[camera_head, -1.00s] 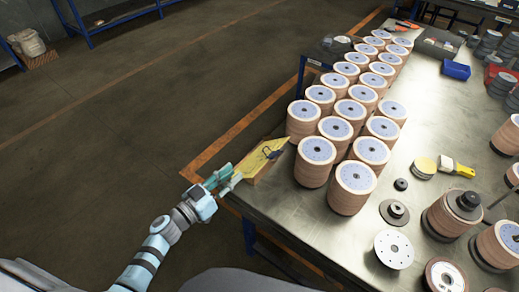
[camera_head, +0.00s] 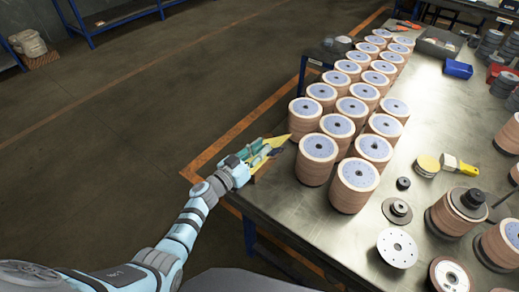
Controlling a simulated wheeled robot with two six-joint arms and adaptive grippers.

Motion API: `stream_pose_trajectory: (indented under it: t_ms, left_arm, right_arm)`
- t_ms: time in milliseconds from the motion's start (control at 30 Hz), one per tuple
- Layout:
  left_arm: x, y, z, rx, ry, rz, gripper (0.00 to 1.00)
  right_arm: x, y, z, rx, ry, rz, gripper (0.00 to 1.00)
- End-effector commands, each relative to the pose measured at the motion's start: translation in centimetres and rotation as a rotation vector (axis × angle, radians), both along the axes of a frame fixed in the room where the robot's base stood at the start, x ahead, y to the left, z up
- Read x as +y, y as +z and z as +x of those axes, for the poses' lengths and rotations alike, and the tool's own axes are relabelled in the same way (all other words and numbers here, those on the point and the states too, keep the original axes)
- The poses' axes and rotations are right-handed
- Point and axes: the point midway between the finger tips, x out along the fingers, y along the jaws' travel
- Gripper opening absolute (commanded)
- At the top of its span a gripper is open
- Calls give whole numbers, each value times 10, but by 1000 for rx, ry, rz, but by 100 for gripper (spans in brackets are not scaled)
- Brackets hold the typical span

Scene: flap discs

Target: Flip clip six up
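A yellow-topped board (camera_head: 281,140) lies at the near left corner of the workbench. One second ago a small dark hook-shaped clip showed on it. Now my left gripper (camera_head: 262,151) covers most of the board and I cannot clearly make out the clip. The teal fingers are right over the board, at or close to its top. I cannot tell whether they are open, or shut on anything. No number can be read on the clip or the board. My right gripper is not in view.
Several stacks of flap discs (camera_head: 353,185) stand in rows just right of the board, close to the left gripper. Loose discs (camera_head: 397,248), a yellow-handled brush (camera_head: 459,165) and a blue bin (camera_head: 458,69) lie further right. The floor left of the bench is clear.

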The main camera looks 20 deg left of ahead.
Motion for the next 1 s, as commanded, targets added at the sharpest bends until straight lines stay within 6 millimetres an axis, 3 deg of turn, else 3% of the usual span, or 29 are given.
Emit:
stream_pose_trajectory:
  t_ms: [567, 1000]
  left_arm:
    - [2, 1, -1, -8, 5, 33, 0]
    - [0, 14, -2, -111, 5, 293, 0]
  right_arm:
    - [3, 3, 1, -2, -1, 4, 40]
    - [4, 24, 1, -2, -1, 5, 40]
